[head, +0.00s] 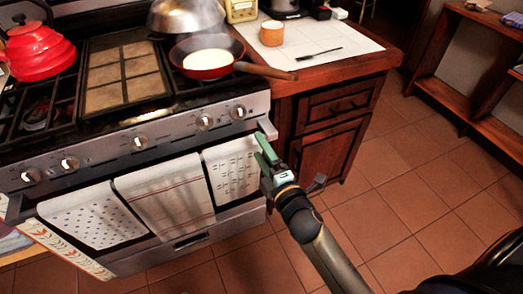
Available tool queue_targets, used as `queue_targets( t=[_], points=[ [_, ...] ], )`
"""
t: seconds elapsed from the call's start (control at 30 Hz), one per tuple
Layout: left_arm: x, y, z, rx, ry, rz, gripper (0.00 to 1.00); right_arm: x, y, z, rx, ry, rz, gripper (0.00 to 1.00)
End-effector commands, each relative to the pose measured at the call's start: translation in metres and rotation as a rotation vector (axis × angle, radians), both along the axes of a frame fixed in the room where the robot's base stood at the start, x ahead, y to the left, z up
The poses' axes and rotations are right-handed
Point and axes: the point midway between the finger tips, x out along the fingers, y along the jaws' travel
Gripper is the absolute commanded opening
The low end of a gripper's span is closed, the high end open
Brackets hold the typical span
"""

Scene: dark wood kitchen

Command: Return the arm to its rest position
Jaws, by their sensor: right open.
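My right arm (327,250) reaches up from the bottom right in the head view. Its gripper (264,148), with green finger parts, is open and appears empty. The gripper is in front of the right end of the stove (110,142), beside a hanging towel (232,168) and near the corner of the wooden cabinet (325,150). I cannot tell whether the fingers touch the stove front or its towel bar. My left gripper is not in view.
A red pan (205,72) with pale contents sits on the stove, its wooden handle (265,71) reaching over the counter. A red kettle (38,50) stands at the left. Two more towels (165,195) hang on the oven. Open tiled floor (400,190) lies at the right, before a wooden shelf (450,95).

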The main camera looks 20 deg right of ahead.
Motion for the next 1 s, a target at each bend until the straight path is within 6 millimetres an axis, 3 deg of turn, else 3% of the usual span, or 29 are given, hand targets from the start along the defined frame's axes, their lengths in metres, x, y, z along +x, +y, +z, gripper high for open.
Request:
queue_targets(
  t=[0.4, 0.53, 0.67, 0.8, 0.9, 1.0],
  points=[
    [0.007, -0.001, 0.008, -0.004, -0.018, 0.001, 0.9, -0.001, 0.0, -0.001, 0.01, 0.006, 0.0, 0.77],
    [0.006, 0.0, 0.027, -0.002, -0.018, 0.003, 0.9, -0.017, -0.001, -0.012, 0.171, 0.099, -0.005, 0.77],
    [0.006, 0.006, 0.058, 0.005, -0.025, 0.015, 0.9, -0.062, -0.001, -0.043, 0.55, 0.31, -0.059, 0.77],
    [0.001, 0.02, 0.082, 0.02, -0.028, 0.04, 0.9, -0.126, 0.004, -0.076, 0.982, 0.548, -0.196, 0.77],
    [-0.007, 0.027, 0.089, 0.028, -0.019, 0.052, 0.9, -0.167, 0.01, -0.092, 1.217, 0.672, -0.308, 0.77],
    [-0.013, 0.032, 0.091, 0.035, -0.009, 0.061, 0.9, -0.193, 0.014, -0.101, 1.363, 0.745, -0.392, 0.77]
  ],
)
